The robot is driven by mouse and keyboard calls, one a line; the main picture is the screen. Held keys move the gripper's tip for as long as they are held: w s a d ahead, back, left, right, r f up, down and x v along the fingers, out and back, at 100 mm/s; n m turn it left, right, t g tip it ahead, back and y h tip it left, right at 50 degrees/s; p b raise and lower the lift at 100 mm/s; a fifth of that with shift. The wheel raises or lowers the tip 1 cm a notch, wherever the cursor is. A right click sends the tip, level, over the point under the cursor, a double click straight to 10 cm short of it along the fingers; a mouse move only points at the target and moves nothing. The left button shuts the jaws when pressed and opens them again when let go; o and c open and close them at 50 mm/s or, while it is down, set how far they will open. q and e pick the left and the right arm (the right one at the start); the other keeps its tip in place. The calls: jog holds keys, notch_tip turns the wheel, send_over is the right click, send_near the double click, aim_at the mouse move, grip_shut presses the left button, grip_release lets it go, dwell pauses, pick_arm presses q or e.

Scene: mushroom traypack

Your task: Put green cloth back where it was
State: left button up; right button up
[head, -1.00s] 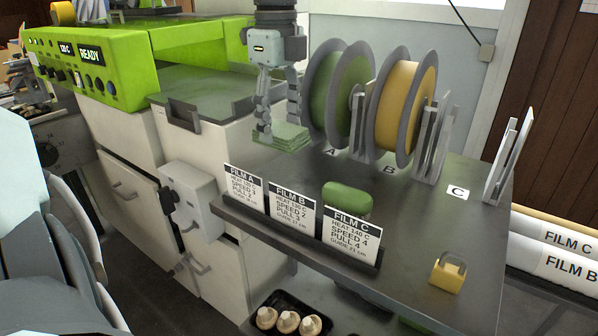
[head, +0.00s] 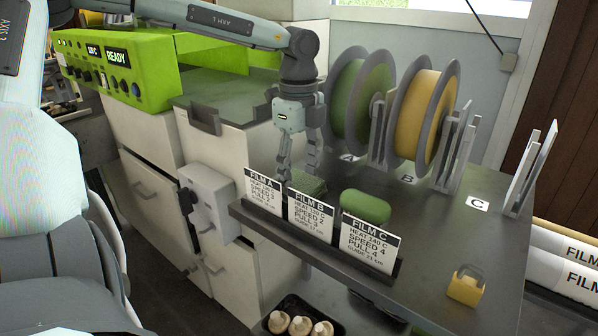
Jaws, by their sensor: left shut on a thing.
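My left gripper (head: 298,172) comes down from above and is shut on the cloth. The cloth is low, close to the table top; I cannot tell whether it touches it. My right gripper is not in view.
A green rounded block (head: 366,207) lies right of the cloth. The film cards (head: 310,213) stand in front. A green reel (head: 348,100) and a yellow reel (head: 417,110) stand behind. A yellow block (head: 466,287) sits front right. The table's right middle is clear.

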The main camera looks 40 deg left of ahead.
aim_at(299, 179)
pick_arm(q)
jog(key=o, duration=1)
jog(key=shift+r, duration=0.1)
notch_tip(299, 179, up, 12)
jog(key=shift+f, duration=0.1)
